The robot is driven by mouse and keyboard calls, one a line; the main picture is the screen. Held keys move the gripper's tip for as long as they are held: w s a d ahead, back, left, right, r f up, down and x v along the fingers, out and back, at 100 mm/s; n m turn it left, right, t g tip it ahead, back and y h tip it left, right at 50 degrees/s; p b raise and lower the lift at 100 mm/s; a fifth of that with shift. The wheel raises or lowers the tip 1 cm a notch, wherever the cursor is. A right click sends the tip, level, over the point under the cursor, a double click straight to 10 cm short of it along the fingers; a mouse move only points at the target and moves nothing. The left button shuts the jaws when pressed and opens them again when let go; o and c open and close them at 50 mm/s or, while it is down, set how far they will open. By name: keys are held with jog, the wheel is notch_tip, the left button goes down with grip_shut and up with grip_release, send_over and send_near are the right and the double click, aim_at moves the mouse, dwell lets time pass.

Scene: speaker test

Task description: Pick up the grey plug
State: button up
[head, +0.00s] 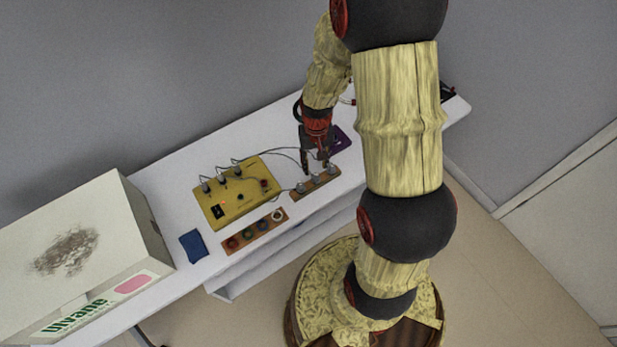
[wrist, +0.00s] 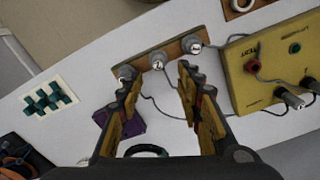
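A brown wooden strip (head: 309,187) lies near the table's front edge and holds three grey plugs. In the wrist view these are the left plug (wrist: 126,72), the middle plug (wrist: 158,60) and the right plug (wrist: 192,45). My gripper (wrist: 160,77) is open, pointing at the strip, with the middle plug showing beyond the gap between its fingertips. The left fingertip appears close to the left plug; I cannot tell if they touch. In the head view my gripper (head: 316,168) is over the strip and partly hides the plugs. More grey plugs (head: 222,179) stand on the yellow box (head: 242,199), with cables.
A wooden strip with coloured rings (head: 236,242) and a blue cloth (head: 193,246) lie in front of the yellow box. A large white box (head: 100,235) stands at the left. A purple item (wrist: 103,118) and a tray of teal pieces (wrist: 66,82) lie nearby. Loose cables cross the table.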

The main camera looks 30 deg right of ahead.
aim_at(316, 174)
notch_tip(316, 174, down, 2)
jog(key=shift+f+b, duration=0.25)
jog(key=shift+b, duration=0.1)
jog(key=f+b, duration=0.1)
jog(key=f, duration=0.1)
jog(key=s+f, duration=0.1)
jog(key=f, duration=0.1)
jog(key=shift+f+b, duration=0.25)
jog(key=shift+b, duration=0.1)
jog(key=shift+w+f, duration=0.15)
jog(key=shift+f, duration=0.25)
jog(key=c, duration=0.3)
jog(key=c, duration=0.4)
jog(key=shift+c, duration=0.5)
